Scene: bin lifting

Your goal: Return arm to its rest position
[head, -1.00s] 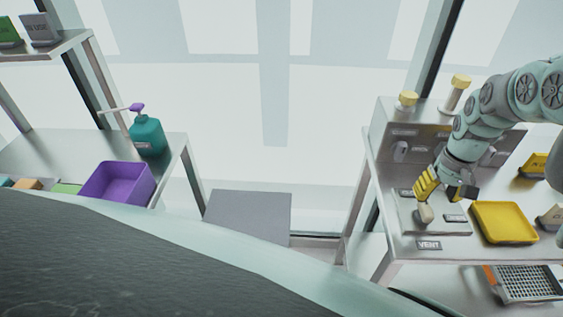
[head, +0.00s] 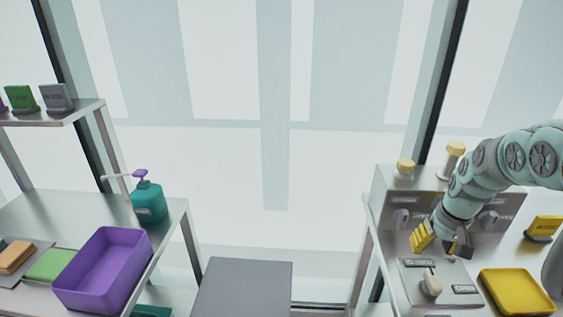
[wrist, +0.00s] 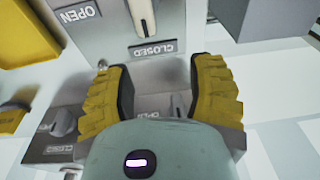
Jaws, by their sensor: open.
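My arm (head: 503,160) reaches in from the right over the right-hand metal table. My gripper (head: 440,243) is open and empty, with yellow ridged fingers. It hangs just above and behind a beige knob (head: 431,284) on a low metal panel. In the wrist view, the gripper (wrist: 160,88) shows its two fingers spread apart with nothing between them. Past the fingers is a metal panel with a switch slot and a CLOSED label (wrist: 151,48).
A metal control box (head: 385,200) with yellow-capped posts stands behind the gripper. A yellow tray (head: 515,290) lies to its right. On the left table are a purple bin (head: 105,268) and a teal pump bottle (head: 148,203). A grey block (head: 242,288) stands between the tables.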

